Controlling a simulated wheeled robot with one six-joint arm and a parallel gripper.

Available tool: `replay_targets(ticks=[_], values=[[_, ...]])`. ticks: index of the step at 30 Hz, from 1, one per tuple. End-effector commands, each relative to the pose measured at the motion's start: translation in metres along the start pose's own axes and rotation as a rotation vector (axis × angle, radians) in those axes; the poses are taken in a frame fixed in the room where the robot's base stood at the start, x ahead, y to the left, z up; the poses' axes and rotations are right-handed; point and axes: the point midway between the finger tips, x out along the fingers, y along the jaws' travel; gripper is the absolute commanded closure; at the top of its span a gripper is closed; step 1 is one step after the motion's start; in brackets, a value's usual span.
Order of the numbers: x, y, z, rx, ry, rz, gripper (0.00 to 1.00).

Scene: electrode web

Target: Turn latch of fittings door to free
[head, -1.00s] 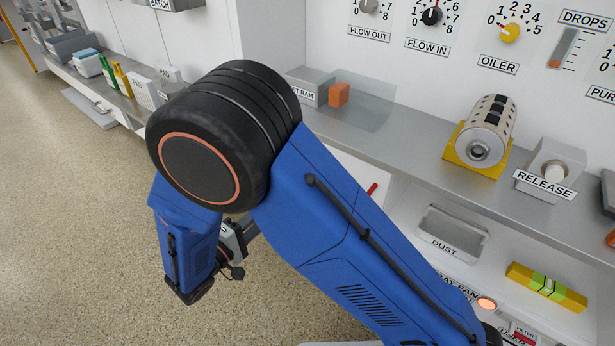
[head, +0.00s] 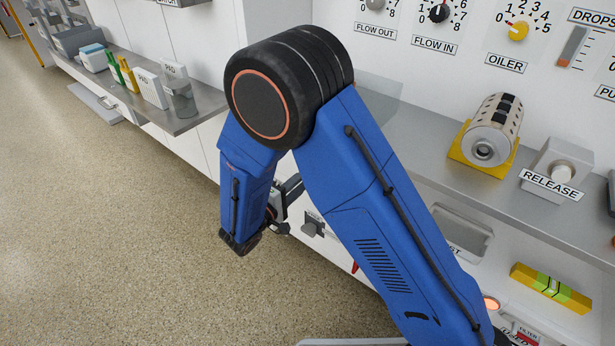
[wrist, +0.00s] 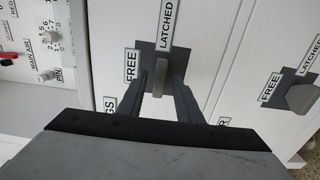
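The fittings door latch (wrist: 160,75) is a grey handle on a dark square plate in the wrist view. A FREE label (wrist: 130,65) is left of the plate and a LATCHED label (wrist: 168,22) is above it. The visible end of a door label reads "GS". My gripper (wrist: 165,88) is open, with its dark fingers on either side of the handle. I cannot tell whether they touch it. In the head view, my gripper (head: 280,215) is low beside the white cabinet front, partly hidden by my blue arm. A grey latch (head: 313,227) shows just right of it.
A second latch (wrist: 302,97) with its own labels is at the right of the wrist view. A MAIN AIR panel (wrist: 45,45) is at the left. The steel counter (head: 420,135) and dust tray (head: 462,228) lie right of my arm. The floor at left is clear.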

Motion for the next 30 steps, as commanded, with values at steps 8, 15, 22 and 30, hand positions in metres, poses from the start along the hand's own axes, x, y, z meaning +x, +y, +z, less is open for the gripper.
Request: replay_targets(ticks=[8,15,22,30], values=[[0.024,0.0,0.0,0.0,0.0,0.001,0.68],[0.026,0.0,0.0,0.0,0.001,0.001,0.68],[0.026,0.0,0.0,0.0,0.001,0.001,1.0],[0.026,0.0,0.0,-0.009,0.001,0.0,1.0]])
